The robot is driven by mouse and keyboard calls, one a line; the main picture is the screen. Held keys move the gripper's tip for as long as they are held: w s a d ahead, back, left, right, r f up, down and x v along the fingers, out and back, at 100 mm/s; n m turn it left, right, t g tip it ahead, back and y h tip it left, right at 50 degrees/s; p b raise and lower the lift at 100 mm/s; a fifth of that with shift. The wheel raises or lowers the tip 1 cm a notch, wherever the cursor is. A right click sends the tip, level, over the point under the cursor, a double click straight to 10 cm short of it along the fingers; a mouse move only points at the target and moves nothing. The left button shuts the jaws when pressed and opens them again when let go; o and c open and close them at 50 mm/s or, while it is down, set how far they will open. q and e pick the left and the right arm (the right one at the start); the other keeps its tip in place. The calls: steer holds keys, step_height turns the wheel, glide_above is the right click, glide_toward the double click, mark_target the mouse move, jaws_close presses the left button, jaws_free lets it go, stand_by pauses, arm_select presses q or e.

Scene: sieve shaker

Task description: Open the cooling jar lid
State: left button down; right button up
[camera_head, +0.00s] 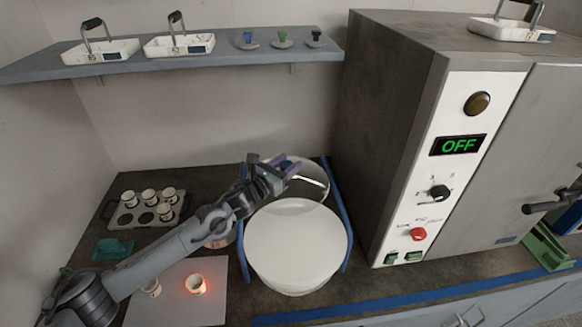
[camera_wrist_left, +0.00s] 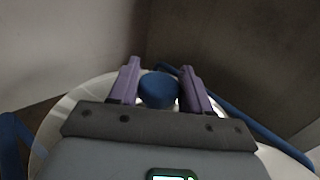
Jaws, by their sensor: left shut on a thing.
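The cooling jar (camera_head: 297,250) stands on the dark bench, its round white inside showing from above. Its clear round lid (camera_head: 318,192) is displaced toward the wall, behind the jar; whether its front edge touches the jar's rim I cannot tell. My left gripper (camera_head: 288,166) is at the lid. In the left wrist view its purple fingers (camera_wrist_left: 160,88) are shut on the lid's round blue knob (camera_wrist_left: 158,90), with the pale lid below. My right gripper is not in view.
A grey oven (camera_head: 400,110) reading OFF stands close to the right. Blue strips (camera_head: 335,205) flank the jar. A rack of cups (camera_head: 145,208) and a plate with a glowing cup (camera_head: 195,284) are left. A wall shelf (camera_head: 220,57) holds trays above.

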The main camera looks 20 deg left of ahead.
arm_select(q)
steer(key=c, duration=0.6)
jaws_free()
steer(key=shift+s, duration=0.1)
glide_above(263, 202)
steer(key=shift+p, duration=0.45)
